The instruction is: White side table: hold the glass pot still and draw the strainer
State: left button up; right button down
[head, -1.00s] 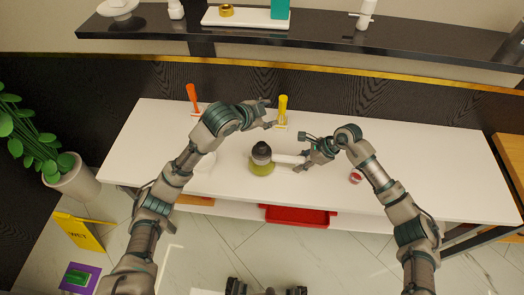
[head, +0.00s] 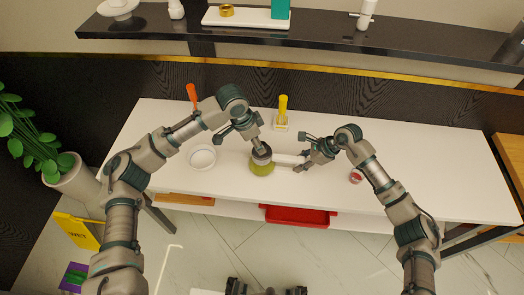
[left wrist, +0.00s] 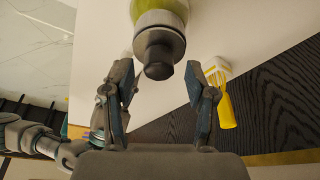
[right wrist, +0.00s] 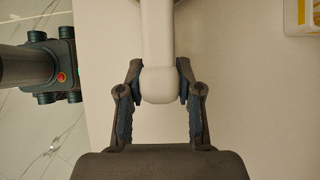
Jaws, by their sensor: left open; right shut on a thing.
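The glass pot (head: 262,169) with yellow-green contents stands on the white side table (head: 420,165). Its white handle (head: 288,159) points right. My right gripper (head: 306,160) is shut on that handle; the right wrist view shows the handle's rounded end (right wrist: 160,88) between the pads. The strainer's dark knob (left wrist: 158,62) rises from the grey collar (left wrist: 159,22) on the pot's top. My left gripper (left wrist: 166,75) is open just above the pot, its fingers on either side of the knob line in the left wrist view, with gaps showing. In the head view the left gripper (head: 256,143) partly hides the knob.
A white dish (head: 202,157) sits left of the pot. A yellow-handled tool (head: 283,104) in a holder and an orange-handled one (head: 192,97) stand at the back. A small red item (head: 355,178) lies right. A dark shelf (head: 330,38) runs behind the table.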

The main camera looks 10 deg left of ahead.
pick_arm(q)
jog(key=shift+x, duration=1.6)
grip_shut()
